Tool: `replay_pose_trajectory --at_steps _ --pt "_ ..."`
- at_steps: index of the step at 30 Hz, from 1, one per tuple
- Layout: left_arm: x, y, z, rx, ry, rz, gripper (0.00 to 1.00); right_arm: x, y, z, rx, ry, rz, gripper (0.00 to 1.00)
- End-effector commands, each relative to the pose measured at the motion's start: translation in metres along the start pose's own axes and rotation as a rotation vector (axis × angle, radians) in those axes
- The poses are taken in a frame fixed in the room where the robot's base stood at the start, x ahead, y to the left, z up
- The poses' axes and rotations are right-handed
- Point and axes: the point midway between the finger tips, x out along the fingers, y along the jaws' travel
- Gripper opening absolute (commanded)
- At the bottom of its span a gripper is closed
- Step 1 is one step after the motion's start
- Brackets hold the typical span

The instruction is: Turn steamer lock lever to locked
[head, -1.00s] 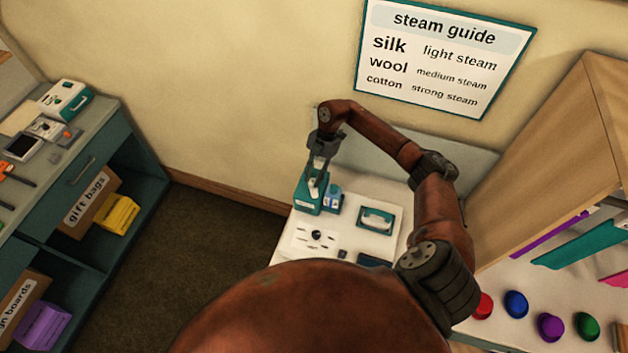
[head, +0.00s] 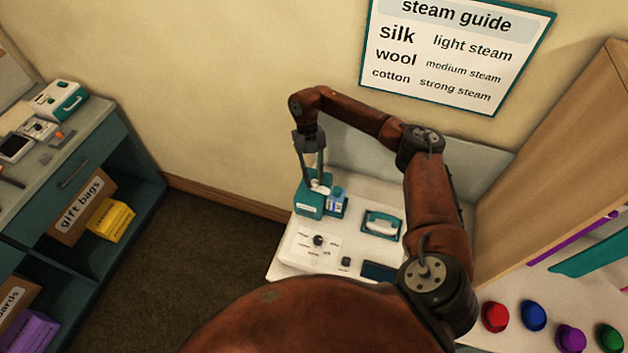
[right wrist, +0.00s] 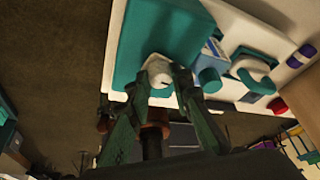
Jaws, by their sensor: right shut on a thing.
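The teal steamer (head: 309,207) stands at the back left corner of the white table. A small white part, which looks like its lock lever (right wrist: 158,72), sits on the teal body. My right gripper (head: 315,179) reaches down onto the steamer from above. In the right wrist view, its two fingers (right wrist: 160,82) are closed around the white lever. The fingers cover part of the lever, and I cannot read its lock position. My left gripper is not in view.
A small blue and white bottle (head: 337,201) stands right beside the steamer. A teal-handled iron (head: 381,224) and a white panel with a black knob (head: 318,241) are on the same table (head: 283,273). A wooden panel (head: 560,160) rises at right.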

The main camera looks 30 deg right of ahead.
Motion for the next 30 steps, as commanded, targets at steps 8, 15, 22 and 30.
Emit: replay_pose_trajectory --at_steps 8,15,22,30 --pt "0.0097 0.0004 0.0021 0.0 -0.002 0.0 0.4 0.0015 0.0008 -0.0002 -0.13 0.001 -0.056 0.0" --pt "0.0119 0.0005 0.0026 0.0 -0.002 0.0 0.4 0.0016 0.0006 -0.0008 -0.175 0.003 -0.075 0.0" --pt "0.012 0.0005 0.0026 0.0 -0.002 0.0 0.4 0.0014 0.0005 -0.0009 -0.181 0.003 -0.078 0.0" --pt "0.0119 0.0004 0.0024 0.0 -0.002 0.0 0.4 0.0015 0.0004 -0.0009 -0.181 0.004 -0.077 0.24"
